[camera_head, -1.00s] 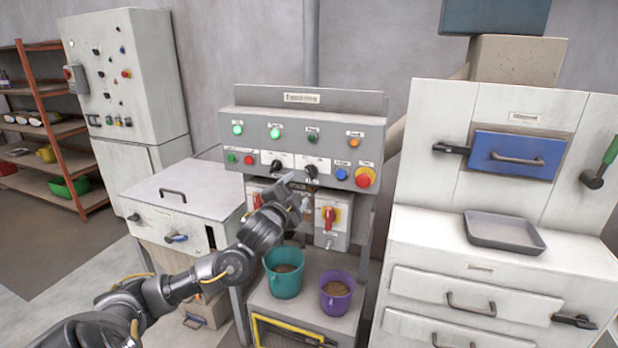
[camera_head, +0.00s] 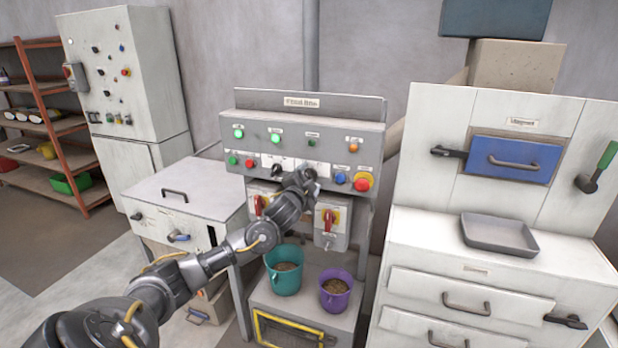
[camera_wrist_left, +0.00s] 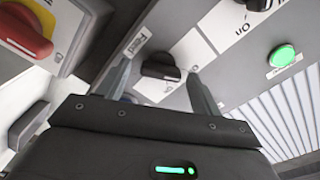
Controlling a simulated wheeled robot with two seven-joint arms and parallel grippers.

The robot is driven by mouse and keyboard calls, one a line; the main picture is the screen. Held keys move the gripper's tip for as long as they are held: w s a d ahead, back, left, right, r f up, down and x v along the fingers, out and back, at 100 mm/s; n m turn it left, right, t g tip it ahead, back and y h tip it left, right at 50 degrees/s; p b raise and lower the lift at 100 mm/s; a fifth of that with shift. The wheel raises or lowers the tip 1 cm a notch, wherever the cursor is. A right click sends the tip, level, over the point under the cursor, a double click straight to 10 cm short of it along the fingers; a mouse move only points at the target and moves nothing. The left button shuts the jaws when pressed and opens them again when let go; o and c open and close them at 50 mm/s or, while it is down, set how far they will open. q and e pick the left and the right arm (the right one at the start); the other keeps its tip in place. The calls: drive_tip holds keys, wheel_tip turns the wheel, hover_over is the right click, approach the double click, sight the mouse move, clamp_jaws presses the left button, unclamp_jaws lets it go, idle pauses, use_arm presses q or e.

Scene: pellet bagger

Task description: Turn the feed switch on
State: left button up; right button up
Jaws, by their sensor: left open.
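My left gripper (camera_head: 308,180) is in front of the grey control panel (camera_head: 345,136), at the right of its two black rotary knobs. It is open and hides that knob in the head view. In the left wrist view, the black knob (camera_wrist_left: 160,67), beside a label that seems to read "Feed", shows between the two separated fingers (camera_wrist_left: 160,80). The fingers lie either side of it; contact cannot be told. The other black knob (camera_head: 275,166) is just left of the gripper. My right gripper is not in view.
A red switch (camera_head: 329,217) on yellow is below. A teal bucket (camera_head: 284,282) and purple bucket (camera_head: 335,300) stand under it. A white cabinet (camera_head: 455,210) is at right.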

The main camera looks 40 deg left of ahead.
use_arm(q)
drive_tip(key=c, duration=1)
drive_tip(key=shift+f+m, duration=0.1)
drive_tip(key=shift+m, duration=0.3)
drive_tip(key=shift+f+m+b, duration=0.2)
drive_tip(key=shift+m+b, duration=3.9)
drive_tip(key=shift+m, duration=1.4)
